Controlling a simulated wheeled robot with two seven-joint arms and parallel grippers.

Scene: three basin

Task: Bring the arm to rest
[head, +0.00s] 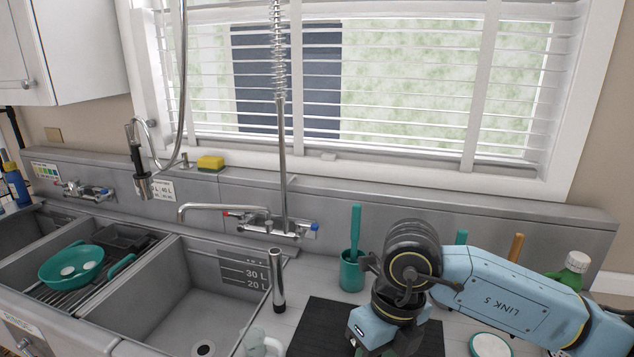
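My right arm (515,300), light blue with dark joints, comes in from the right over the counter beside the sinks. Its wrist bends down above a black mat (318,328). My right gripper (377,349) points down at the bottom edge of the head view. Its fingers are mostly cut off by that edge, so I cannot tell whether it is open or holds anything. My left arm and gripper are not in view.
A teal cup with a brush (352,272) stands left of my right wrist. A green-and-white bottle (573,270) and a white-topped round item (491,345) are near the arm.

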